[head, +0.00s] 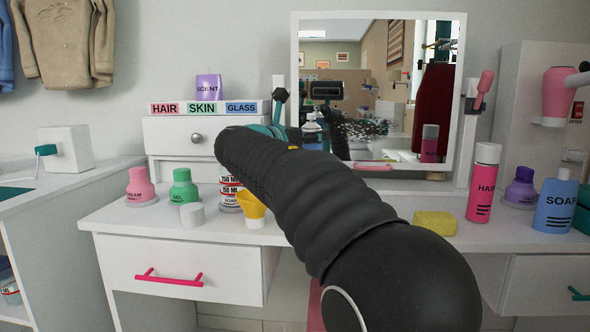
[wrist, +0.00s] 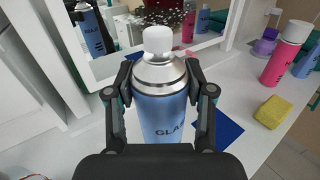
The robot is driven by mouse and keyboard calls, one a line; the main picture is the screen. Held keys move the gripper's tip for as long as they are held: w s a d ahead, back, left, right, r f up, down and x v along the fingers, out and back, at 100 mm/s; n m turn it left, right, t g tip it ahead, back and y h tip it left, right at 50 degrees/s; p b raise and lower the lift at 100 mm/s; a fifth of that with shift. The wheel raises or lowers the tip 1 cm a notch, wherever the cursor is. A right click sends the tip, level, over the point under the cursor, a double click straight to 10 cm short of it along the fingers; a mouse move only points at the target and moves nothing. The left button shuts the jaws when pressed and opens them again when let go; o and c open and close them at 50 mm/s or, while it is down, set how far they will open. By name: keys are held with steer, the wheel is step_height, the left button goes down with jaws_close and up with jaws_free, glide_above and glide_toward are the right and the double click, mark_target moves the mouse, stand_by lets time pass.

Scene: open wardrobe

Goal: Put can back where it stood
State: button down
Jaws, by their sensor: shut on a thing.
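A blue spray can (wrist: 160,112) with a silver shoulder and a white cap is upright in the wrist view; its label begins "GLA". My gripper (wrist: 159,76) is shut on it, one finger on each side just below the shoulder. A flat dark blue square (wrist: 219,131) lies on the white counter (wrist: 262,150), partly behind the can and my right finger. The can's lower end is hidden, so I cannot tell whether it touches the counter. In the head view my arm covers most of this area.
A mirror (head: 398,56) with a speckled patch stands behind. A yellow sponge (head: 434,224), a pink HAIR can (head: 484,182) and a blue SOAP bottle (head: 559,205) stand right. Left are a pink bottle (head: 141,186), a green bottle (head: 184,188) and a yellow funnel-shaped piece (head: 251,206).

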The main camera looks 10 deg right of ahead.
steer(key=w+a+f+b, duration=0.1)
steer(key=a+f, duration=0.3)
steer(key=f, duration=0.2)
steer(key=shift+w+f+b, duration=0.15)
steer(key=shift+f+b, duration=0.1)
steer(key=shift+b, duration=0.05)
steer(key=shift+f, duration=0.15)
steer(key=shift+c, duration=2.1)
jaws_free()
steer(key=v, duration=1.2)
steer(key=shift+p, duration=0.35)
